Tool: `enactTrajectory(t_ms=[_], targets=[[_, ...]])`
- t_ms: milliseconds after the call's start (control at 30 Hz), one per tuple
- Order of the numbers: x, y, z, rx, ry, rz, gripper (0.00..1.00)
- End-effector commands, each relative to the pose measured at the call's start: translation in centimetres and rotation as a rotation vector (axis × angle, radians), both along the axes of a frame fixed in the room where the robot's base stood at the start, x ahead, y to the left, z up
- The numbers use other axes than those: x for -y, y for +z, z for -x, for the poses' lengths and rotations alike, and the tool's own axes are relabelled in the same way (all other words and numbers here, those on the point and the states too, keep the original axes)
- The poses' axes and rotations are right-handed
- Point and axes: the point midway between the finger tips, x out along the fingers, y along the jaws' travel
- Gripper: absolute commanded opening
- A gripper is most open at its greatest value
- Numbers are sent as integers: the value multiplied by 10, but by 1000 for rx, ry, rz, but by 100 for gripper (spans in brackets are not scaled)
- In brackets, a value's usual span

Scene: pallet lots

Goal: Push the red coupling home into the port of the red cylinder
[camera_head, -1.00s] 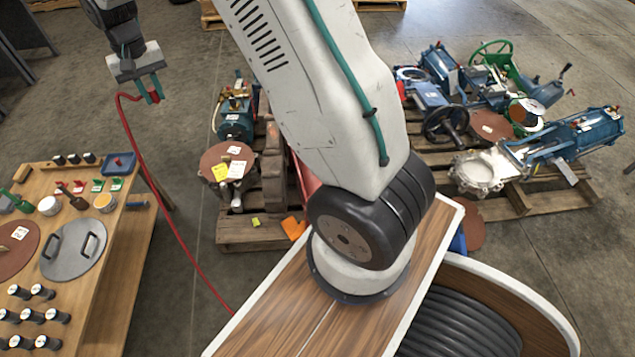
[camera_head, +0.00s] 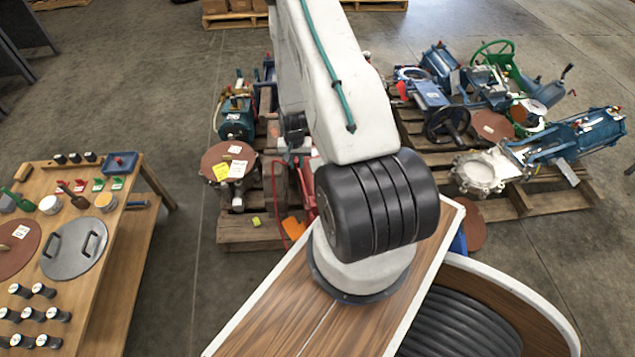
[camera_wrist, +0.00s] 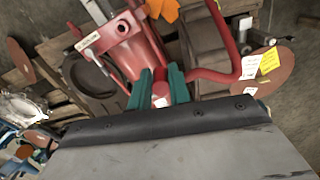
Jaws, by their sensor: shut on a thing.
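My gripper (camera_wrist: 160,78) is shut on the red coupling (camera_wrist: 160,90), which shows between its two green fingers in the wrist view. A red hose (camera_wrist: 212,76) bends away to the right of the fingers. The red cylinder (camera_wrist: 133,52) lies beyond the fingertips on a pallet, with a dark round port (camera_wrist: 122,28) on a block up and left of the coupling. The coupling looks apart from that port; the depth between them is hard to judge. In the head view my arm hides most of the cylinder (camera_head: 308,182) and the fingers.
The pallet (camera_head: 236,232) also holds a brown disc (camera_head: 216,160) with yellow notes, a blue pump (camera_head: 236,118) and an orange piece (camera_head: 293,227). Another loaded pallet (camera_head: 540,198) stands right. A wooden bench (camera_head: 130,215) is left, with open floor between.

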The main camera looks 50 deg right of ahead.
Motion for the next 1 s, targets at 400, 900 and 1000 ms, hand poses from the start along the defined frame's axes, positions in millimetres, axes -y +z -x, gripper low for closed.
enactTrajectory(t_ms=[400, 900, 1000], targets=[[11, -67, 84, 0, -133, 0, 0], [10, -73, 84, 0, -133, 0, 0], [10, -81, 84, -1, -133, -1, 0]])
